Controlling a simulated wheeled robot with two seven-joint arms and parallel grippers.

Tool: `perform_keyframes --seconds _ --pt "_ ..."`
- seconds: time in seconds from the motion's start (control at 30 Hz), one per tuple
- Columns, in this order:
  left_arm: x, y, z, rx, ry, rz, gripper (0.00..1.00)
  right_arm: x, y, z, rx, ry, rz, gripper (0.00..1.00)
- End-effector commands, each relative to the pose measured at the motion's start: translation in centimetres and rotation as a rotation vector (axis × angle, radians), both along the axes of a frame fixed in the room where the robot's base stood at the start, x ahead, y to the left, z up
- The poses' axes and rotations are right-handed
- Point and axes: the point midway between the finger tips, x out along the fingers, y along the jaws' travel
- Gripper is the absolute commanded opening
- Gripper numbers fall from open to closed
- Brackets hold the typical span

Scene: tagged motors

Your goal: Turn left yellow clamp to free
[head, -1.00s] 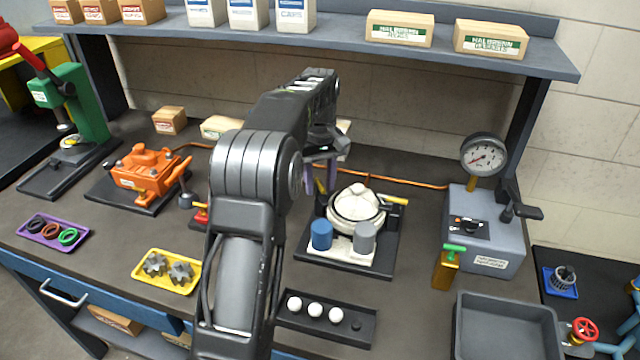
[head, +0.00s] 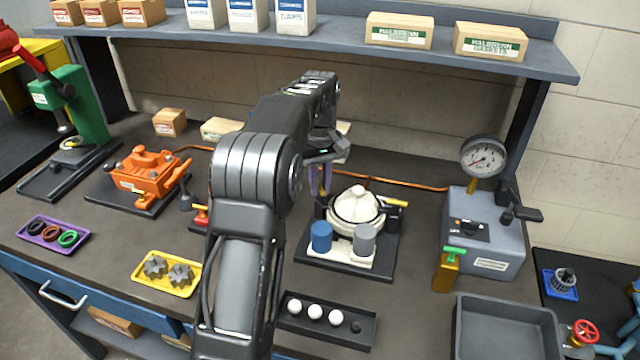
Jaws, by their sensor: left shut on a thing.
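A white round motor housing (head: 357,203) sits on a dark base plate (head: 385,262) with a blue cylinder (head: 321,236) and a grey cylinder (head: 364,240) in front. The right yellow clamp (head: 397,203) sticks out to the right of the housing. My left gripper (head: 320,188) points down at the left side of the housing, its purple fingers shut on the left yellow clamp (head: 322,185). Only a small bit of that clamp shows between the fingers; the rest is hidden. My right gripper is not in view.
An orange motor (head: 145,170) stands to the left, and a grey gauge box (head: 485,232) to the right. A black tray (head: 345,334) with white balls and an empty grey tray (head: 508,330) lie in front. The shelf (head: 350,45) overhangs the back.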

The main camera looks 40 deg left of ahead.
Motion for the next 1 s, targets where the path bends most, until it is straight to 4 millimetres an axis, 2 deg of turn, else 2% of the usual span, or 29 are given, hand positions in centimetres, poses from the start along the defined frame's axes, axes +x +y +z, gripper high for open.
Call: perform_keyframes --seconds 0.47,1.0 --pt "0.0 0.0 0.1 0.000 0.000 -0.084 0.00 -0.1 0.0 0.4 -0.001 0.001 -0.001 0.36" --pt "0.0 0.1 0.1 0.001 -0.001 -0.467 0.00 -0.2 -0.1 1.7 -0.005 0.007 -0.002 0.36"
